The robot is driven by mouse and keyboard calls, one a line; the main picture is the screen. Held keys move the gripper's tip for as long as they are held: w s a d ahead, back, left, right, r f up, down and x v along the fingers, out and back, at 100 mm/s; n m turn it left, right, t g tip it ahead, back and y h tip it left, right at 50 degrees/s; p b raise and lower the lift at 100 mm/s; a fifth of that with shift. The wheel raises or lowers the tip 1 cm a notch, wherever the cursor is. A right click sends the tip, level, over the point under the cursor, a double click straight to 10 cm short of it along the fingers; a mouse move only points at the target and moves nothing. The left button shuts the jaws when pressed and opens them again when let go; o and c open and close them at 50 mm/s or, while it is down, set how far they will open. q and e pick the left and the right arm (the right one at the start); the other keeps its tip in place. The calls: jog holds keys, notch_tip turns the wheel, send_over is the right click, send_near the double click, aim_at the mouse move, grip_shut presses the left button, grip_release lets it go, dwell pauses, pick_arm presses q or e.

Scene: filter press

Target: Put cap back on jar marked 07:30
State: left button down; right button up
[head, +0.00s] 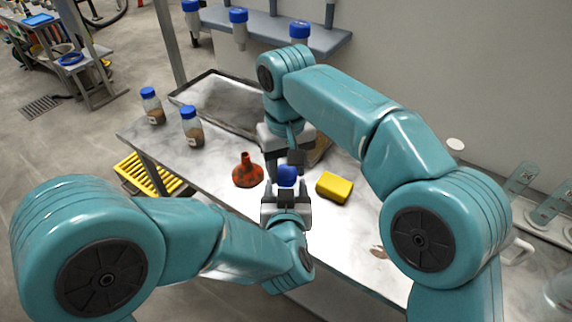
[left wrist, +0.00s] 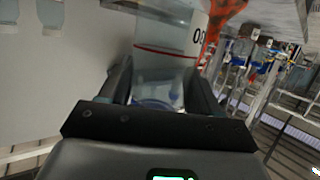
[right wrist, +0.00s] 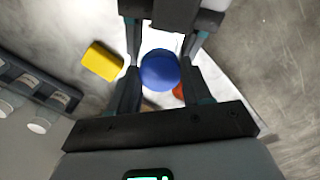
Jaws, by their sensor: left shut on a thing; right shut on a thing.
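The clear jar (left wrist: 168,62) with a red line and a partly visible label starting with 0 is between the fingers of my left gripper (left wrist: 165,92), which is shut on it. The rest of the label is cut off. The blue cap (head: 287,175) is between the fingers of my right gripper (right wrist: 160,68), which is shut on it. In the head view the cap is at the top of the jar, directly above my left gripper (head: 286,193). I cannot tell whether cap and rim touch.
An orange-red funnel (head: 247,171) and a yellow sponge (head: 334,187) lie close on either side of the grippers. Two blue-capped jars (head: 192,127) (head: 152,106) stand at the left of the table. A grey tray (head: 215,104) lies behind. More capped tubes hang on a wall shelf (head: 275,28).

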jog(key=m, duration=0.6)
jog(key=shift+m, duration=0.4)
jog(key=o, duration=1.2)
jog(key=shift+o, duration=0.2)
jog(key=shift+r, duration=0.1)
jog(key=shift+r, duration=3.65)
